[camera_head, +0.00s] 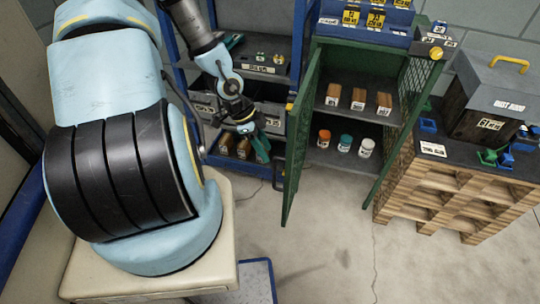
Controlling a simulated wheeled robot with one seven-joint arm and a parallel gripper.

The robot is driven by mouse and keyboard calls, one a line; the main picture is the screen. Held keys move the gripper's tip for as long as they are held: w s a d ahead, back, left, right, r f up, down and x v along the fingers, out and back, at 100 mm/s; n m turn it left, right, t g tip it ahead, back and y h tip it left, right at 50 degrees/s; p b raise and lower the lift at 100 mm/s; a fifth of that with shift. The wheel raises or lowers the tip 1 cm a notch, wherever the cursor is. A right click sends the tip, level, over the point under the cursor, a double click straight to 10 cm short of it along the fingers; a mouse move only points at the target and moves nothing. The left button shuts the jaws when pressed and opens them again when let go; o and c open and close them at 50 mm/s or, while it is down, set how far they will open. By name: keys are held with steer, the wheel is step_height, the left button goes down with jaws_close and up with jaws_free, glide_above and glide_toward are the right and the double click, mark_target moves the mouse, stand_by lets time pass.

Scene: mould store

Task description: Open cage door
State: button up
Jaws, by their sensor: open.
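The green cage (345,142) stands at the upper middle, with mesh on its right side. Its green door (300,150) is at the cage's left side and stands swung outward, so the interior shows. My gripper (258,148) is just left of the door, in front of the blue shelving. It is small and partly lost against the dark shelf behind. It looks open and empty; I cannot tell whether it touches the door. A dark handle-like piece (278,172) shows near the door's left side.
Wooden blocks (358,98) and several jars (345,143) stand inside the cage. Blue shelving (262,88) with bins is at left. A stacked wooden pallet (455,190) with a dark box (485,105) stands at right. The concrete floor (340,240) in front is clear.

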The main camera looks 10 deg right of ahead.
steer(key=shift+p+v, duration=0.5)
steer(key=shift+v, duration=0.7)
steer(key=a+r+n+t+y, duration=0.2)
steer(key=a+r+n+y, duration=0.3)
steer(key=a+r+n, duration=0.9)
step_height(320, 180, up, 9)
steer(key=s+d+n+h, duration=0.1)
steer(key=s+d+n, duration=0.1)
steer(key=n, duration=0.3)
steer(key=shift+s+f+n+t, duration=0.15)
steer(key=shift+s+n+t, duration=0.15)
steer(key=shift+s, duration=0.1)
